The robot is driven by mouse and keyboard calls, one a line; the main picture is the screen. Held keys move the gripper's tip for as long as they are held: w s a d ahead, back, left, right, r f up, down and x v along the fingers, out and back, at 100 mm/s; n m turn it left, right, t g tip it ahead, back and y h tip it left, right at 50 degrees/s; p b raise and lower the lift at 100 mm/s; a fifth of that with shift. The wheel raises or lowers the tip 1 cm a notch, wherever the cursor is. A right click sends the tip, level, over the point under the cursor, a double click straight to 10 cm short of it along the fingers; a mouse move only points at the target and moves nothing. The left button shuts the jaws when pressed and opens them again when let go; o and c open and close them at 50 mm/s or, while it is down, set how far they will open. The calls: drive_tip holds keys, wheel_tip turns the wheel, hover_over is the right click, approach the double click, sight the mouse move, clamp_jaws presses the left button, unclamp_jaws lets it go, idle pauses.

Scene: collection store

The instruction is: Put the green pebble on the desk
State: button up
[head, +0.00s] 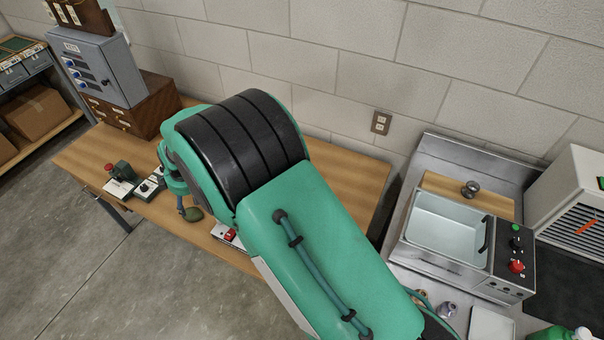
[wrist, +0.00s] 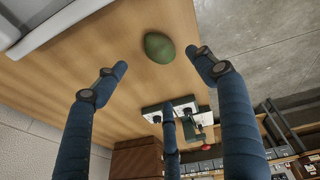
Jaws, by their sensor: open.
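The green pebble (wrist: 159,47) is dark green and egg-shaped. In the wrist view it lies against the wooden top of the desk (wrist: 95,60), close to the desk's edge. My gripper (wrist: 158,62) is open, its blue fingers spread to either side of the pebble and one below it, with clear gaps and nothing held. In the head view the pebble (head: 193,214) shows as a small olive shape near the front edge of the desk (head: 345,190), just beside a finger. My green arm covers much of the desk and most of the gripper there.
Small switch boxes, one with a red button (head: 122,180), stand left on the desk. A grey control cabinet (head: 103,65) sits on a wooden drawer box (head: 140,110) behind them. A metal sink unit (head: 445,230) stands to the right. The desk's right end looks clear.

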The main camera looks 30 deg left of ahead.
drive_tip(key=w+d+r+m+t, duration=0.1)
drive_tip(key=w+d+r+m, duration=0.1)
drive_tip(key=w+d+r, duration=0.55)
drive_tip(key=w+d+r+m, duration=0.3)
drive_tip(key=w+d+r, duration=0.2)
drive_tip(key=d+r, duration=0.5)
drive_tip(key=w+d+r+m+t, duration=0.1)
drive_tip(key=w+d+r+m, duration=0.1)
drive_tip(key=w+d+r, duration=0.7)
drive_tip(key=s+d+r+m, duration=0.1)
drive_tip(key=d+r, duration=0.2)
drive_tip(key=d, duration=0.5)
drive_tip(key=s+d+r+m, duration=0.1)
drive_tip(key=d+r+m, duration=0.15)
drive_tip(key=d, duration=0.55)
drive_tip(key=s+d+r+m+t, duration=0.1)
drive_tip(key=s+d+r+m, duration=0.15)
drive_tip(key=d, duration=0.55)
drive_tip(key=s+d+r+m+h, duration=0.1)
drive_tip(key=s+d+r, duration=0.15)
drive_tip(key=d, duration=0.55)
drive_tip(key=s+d+r+m+t, duration=0.1)
drive_tip(key=d+r, duration=0.2)
drive_tip(key=d, duration=0.4)
drive_tip(key=s+d+f+m+t+h, duration=0.1)
drive_tip(key=s+d+m, duration=0.6)
drive_tip(key=s+d, duration=1)
drive_tip(key=shift+d+f+h, duration=0.2)
drive_tip(key=shift+d+h, duration=0.4)
drive_tip(key=shift+d, duration=0.2)
